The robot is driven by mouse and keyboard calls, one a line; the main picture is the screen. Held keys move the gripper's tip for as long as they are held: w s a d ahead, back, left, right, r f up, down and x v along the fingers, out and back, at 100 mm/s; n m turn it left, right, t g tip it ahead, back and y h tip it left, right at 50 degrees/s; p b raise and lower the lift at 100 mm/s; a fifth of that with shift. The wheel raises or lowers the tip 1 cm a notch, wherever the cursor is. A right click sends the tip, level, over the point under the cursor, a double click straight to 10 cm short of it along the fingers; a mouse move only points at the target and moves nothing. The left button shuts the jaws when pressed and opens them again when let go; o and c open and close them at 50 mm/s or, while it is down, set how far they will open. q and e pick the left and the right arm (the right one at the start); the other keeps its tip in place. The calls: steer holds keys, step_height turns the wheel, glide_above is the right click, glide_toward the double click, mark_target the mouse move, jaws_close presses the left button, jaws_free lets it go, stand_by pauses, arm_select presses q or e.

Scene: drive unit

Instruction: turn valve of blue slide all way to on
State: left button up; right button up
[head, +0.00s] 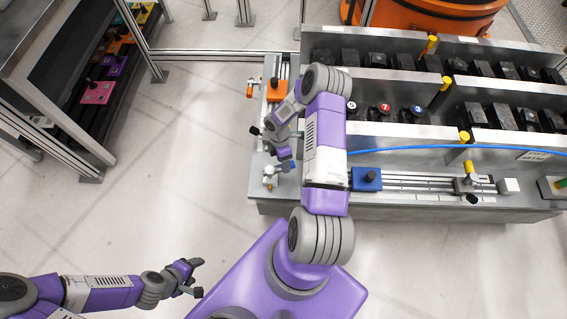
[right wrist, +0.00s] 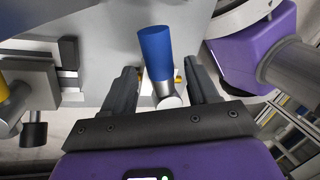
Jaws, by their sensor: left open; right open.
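The blue slide (head: 366,179) is a blue block with a black knob at the left end of its rails on the grey unit's front. A small valve with a blue handle (head: 289,166) sits left of it, partly hidden by my right gripper (head: 281,156). In the right wrist view the blue cylindrical handle (right wrist: 155,52) stands on a metal stem between the two open fingers of my right gripper (right wrist: 161,72). Whether a finger touches it I cannot tell. My left gripper (head: 199,277) is open and empty over the floor at lower left.
An orange slide (head: 277,91) and an orange-handled valve (head: 250,90) lie behind my right gripper. A yellow-handled valve (head: 468,167) stands at the right rail end. A blue hose (head: 430,147) crosses the unit. Rows of black blocks (head: 421,114) fill the back. Left floor is clear.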

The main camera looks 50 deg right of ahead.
steer(key=p+v, duration=0.1)
steer(key=v, duration=0.4)
steer(key=shift+w+r, duration=0.15)
steer(key=shift+r, duration=0.25)
